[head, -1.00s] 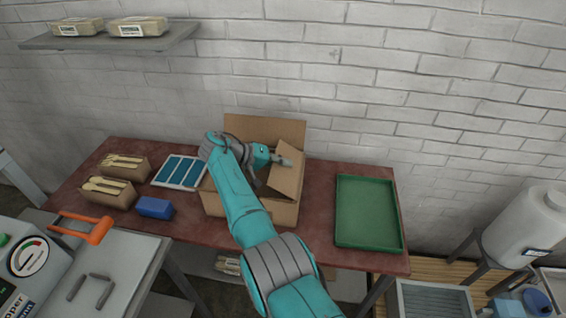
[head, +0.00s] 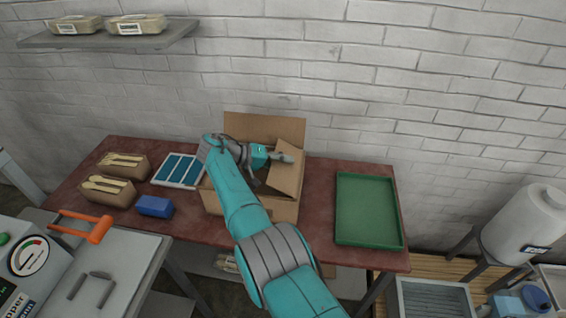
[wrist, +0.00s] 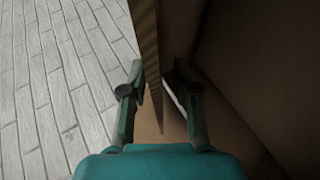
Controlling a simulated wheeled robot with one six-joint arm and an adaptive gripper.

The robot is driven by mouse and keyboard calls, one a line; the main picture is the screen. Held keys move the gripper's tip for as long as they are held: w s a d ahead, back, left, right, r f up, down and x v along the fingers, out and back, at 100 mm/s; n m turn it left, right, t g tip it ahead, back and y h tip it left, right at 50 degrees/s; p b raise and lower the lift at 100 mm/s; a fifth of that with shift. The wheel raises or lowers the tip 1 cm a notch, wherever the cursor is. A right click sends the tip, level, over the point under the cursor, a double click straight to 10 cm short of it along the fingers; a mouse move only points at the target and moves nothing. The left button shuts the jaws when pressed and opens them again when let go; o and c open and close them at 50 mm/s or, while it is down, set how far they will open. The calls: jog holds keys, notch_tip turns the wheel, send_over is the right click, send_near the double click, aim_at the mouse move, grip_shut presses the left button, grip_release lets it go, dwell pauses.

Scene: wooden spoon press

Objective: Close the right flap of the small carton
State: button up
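The small carton (head: 245,204) is an open brown cardboard box at the middle of the table. Its back flap (head: 265,127) stands up. Its right flap (head: 287,180) leans inward over the right part of the opening. My gripper (head: 283,156) is at the upper part of the right flap. In the wrist view, my gripper (wrist: 160,88) has its fingers apart, one on each side of the flap (wrist: 147,50). The flap runs near the left finger, with a gap to the right finger. My arm hides the carton's left part and much of its inside.
A green tray (head: 341,230) lies to the right of the carton. A blue block (head: 154,207), a blue-panelled rack (head: 179,171) and boxes of wooden spoons (head: 105,192) are on the left. A brick wall stands behind the table.

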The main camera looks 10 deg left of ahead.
jog(key=v, duration=0.7)
jog(key=shift+a+r, duration=0.15)
jog(key=shift+a, duration=0.05)
jog(key=shift+s, duration=0.1)
